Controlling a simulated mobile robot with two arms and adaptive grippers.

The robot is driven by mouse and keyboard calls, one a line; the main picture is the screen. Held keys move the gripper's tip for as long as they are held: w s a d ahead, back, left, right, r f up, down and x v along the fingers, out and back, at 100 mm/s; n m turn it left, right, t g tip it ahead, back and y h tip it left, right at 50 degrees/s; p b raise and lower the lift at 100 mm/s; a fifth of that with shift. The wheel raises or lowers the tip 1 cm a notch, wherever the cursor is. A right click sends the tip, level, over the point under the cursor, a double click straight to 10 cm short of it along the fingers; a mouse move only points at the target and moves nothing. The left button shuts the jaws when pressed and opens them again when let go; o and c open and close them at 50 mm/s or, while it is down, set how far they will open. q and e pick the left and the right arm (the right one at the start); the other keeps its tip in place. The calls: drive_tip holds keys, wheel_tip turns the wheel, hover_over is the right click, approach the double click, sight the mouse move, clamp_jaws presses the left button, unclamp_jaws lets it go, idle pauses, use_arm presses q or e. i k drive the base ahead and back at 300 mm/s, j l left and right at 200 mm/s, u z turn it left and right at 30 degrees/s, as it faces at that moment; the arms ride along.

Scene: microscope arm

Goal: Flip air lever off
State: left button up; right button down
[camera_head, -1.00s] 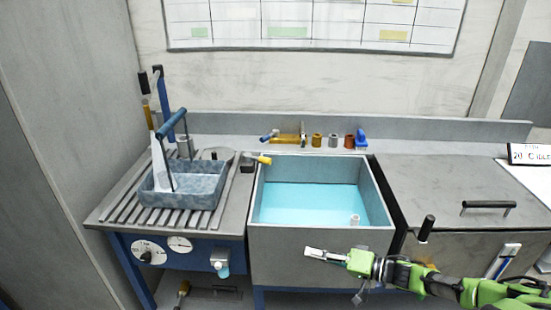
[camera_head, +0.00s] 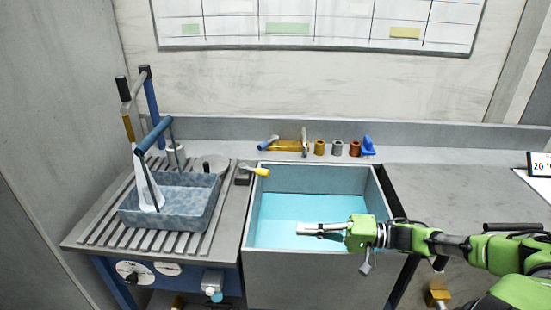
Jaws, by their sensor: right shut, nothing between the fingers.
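A small lever with a yellow handle (camera_head: 261,171) sits on a dark block at the sink's back left corner, its handle pointing right over the rim. It may be the air lever; no label can be read. A blue-handled lever (camera_head: 268,142) is on the brass fitting behind the sink. My right gripper (camera_head: 300,228) comes in from the right, shut and empty, with its fingers pointing left over the sink. It is in front of and to the right of the yellow handle, apart from it. My left gripper is out of view.
The sink (camera_head: 300,276) holds blue water. A blue-grey basket (camera_head: 168,218) with a raised blue handle stands on the slatted drainboard (camera_head: 92,228) at left. Several small cylinders and a blue item (camera_head: 368,147) line the back ledge. The right countertop (camera_head: 450,185) is mostly clear.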

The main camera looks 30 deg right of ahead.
sight(243, 168)
drive_tip(key=i+l, duration=0.85)
drive_tip(key=l, duration=0.15)
